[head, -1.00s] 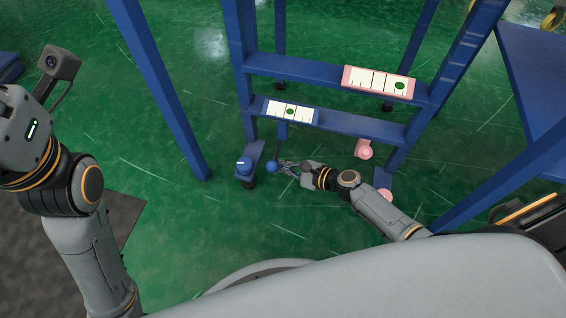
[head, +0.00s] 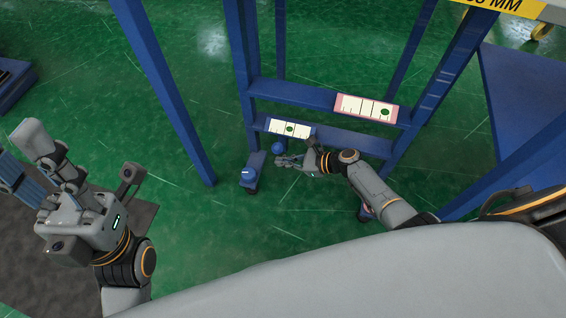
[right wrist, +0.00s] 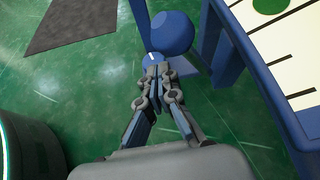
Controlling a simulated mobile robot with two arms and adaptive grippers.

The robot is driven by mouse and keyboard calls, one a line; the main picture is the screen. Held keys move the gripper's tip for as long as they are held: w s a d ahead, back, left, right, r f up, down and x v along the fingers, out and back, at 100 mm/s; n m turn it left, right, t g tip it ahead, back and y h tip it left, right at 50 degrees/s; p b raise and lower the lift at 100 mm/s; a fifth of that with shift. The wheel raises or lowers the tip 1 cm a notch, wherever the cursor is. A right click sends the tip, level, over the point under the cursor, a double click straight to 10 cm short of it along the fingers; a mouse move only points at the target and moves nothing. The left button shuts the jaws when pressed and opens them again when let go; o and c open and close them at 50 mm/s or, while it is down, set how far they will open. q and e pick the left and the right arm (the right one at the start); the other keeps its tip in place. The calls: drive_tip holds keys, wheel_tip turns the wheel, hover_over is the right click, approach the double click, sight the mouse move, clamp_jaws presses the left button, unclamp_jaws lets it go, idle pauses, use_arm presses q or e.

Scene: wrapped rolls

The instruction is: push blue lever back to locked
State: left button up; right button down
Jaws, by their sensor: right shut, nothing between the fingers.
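The blue lever's round knob (head: 277,147) is just under the white scale plate (head: 290,128) with the green dot in the head view. It is the large ball (right wrist: 172,33) at the top of the right wrist view. My right gripper (head: 279,161) is shut and empty, with its fingertips right by the ball; whether they touch it I cannot tell. The lever's shaft is mostly hidden. A blue cap with a white mark (head: 247,174) sits to the left, at the post's foot. My left gripper (head: 38,160) is at far left, away from the lever; its opening is unclear.
The blue frame's posts (head: 160,80) and crossrails surround the work area. A second, pink-edged scale plate (head: 366,108) is on the upper rail. A pink part (head: 365,211) is partly hidden by my right arm. Green floor (head: 215,225) is clear to the left.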

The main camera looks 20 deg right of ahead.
drive_tip(key=shift+w+d+r+p, duration=0.25)
drive_tip(key=shift+w+r+p, duration=0.05)
drive_tip(key=shift+w+r, duration=0.15)
drive_tip(key=shift+w+d+r+p, duration=0.25)
drive_tip(key=shift+w+r, duration=0.05)
drive_tip(key=shift+r, duration=0.15)
drive_tip(key=shift+w+d+r, duration=0.15)
drive_tip(key=shift+w+r, duration=0.05)
drive_tip(key=shift+r, duration=0.05)
drive_tip(key=s+v, duration=0.1)
drive_tip(key=v, duration=1)
drive_tip(key=shift+d+f, duration=0.2)
drive_tip(key=shift+s+a, duration=0.1)
drive_tip(key=shift+s, duration=0.1)
